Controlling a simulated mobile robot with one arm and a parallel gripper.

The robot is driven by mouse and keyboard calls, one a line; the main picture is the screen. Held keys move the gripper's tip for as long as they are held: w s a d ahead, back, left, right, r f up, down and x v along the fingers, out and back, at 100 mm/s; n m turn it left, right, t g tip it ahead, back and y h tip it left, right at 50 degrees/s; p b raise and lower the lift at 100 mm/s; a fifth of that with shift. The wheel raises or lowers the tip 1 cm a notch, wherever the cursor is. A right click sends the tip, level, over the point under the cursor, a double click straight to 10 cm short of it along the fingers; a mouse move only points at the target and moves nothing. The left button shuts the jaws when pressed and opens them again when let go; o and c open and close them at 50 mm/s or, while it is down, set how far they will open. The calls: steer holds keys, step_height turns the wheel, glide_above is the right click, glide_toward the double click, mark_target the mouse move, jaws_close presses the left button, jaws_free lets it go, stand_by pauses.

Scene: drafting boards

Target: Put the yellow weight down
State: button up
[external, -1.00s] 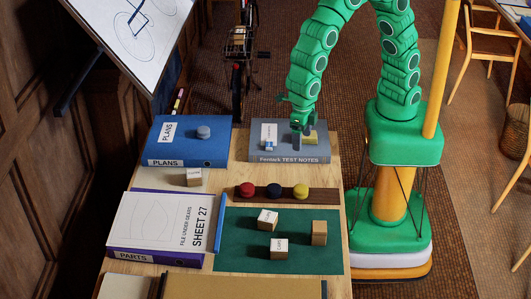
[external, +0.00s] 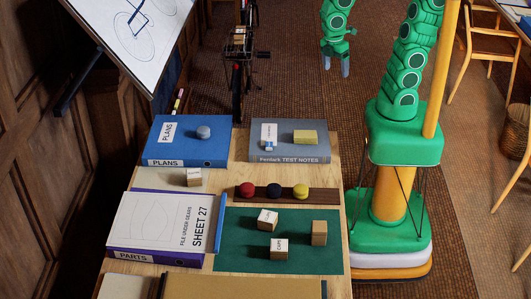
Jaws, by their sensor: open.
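A blue PLANS book (external: 187,150) carries a grey round piece (external: 203,132). Red, dark and yellow round pieces (external: 301,191) stand on a dark strip. Small wooden blocks (external: 279,248) rest on a green mat (external: 240,255).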

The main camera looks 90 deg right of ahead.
steer(key=s+d+r+m, duration=0.1)
steer(key=s+d+m, duration=0.4)
steer(key=s+m, duration=0.4)
steer(key=shift+s+d+r, duration=0.15)
stand_by(0.9)
